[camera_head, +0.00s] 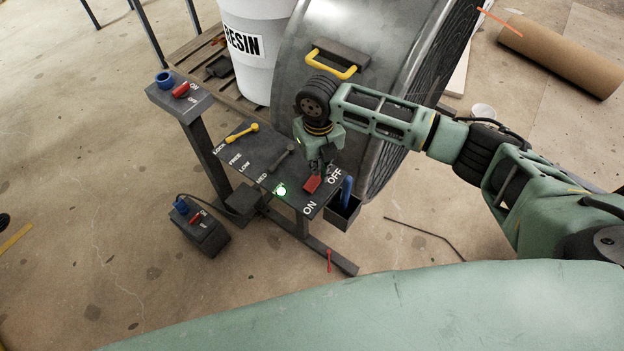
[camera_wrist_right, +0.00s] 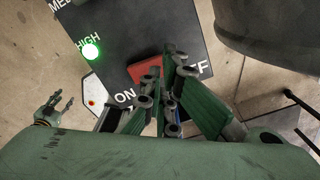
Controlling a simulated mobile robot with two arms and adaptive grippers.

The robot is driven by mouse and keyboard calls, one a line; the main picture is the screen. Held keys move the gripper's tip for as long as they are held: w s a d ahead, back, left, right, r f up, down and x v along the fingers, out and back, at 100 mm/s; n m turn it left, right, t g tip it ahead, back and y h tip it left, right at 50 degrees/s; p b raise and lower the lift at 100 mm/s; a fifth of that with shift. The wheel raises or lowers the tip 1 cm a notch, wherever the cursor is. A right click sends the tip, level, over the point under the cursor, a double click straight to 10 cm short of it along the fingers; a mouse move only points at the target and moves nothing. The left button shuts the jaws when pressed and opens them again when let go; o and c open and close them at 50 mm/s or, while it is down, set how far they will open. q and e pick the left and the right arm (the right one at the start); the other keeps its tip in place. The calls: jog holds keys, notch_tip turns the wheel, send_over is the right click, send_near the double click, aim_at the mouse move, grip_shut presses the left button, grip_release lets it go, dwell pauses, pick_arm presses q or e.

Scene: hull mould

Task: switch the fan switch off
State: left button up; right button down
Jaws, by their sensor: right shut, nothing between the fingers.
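The fan switch is a red rocker (camera_head: 312,184) on the dark sloped panel (camera_head: 262,168), between the white words ON and OFF. A green lamp (camera_head: 281,190) glows beside it, and also shows in the right wrist view (camera_wrist_right: 90,52). My right gripper (camera_head: 319,167) is shut and empty, just above the rocker at its OFF side. In the right wrist view its fingertips (camera_wrist_right: 166,82) overlap the edge of the red rocker (camera_wrist_right: 144,70); I cannot tell whether they touch. Which way the rocker is tipped is unclear. My left gripper (camera_wrist_right: 57,106) is open and empty, away from the panel.
A yellow lever (camera_head: 243,132) and a dark lever (camera_head: 281,158) stand on the same panel. A holder (camera_head: 343,212) with a blue-handled item hangs at its right edge. A metal drum (camera_head: 290,75) with a yellow handle stands close behind. Two small switch boxes are at left.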

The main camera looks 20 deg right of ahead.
jog(key=shift+f+b, duration=0.65)
jog(key=shift+f, duration=0.55)
dwell(0.7)
jog(key=shift+r, duration=0.15)
notch_tip(320, 180, up, 7)
jog(key=p, duration=0.7)
dwell(0.4)
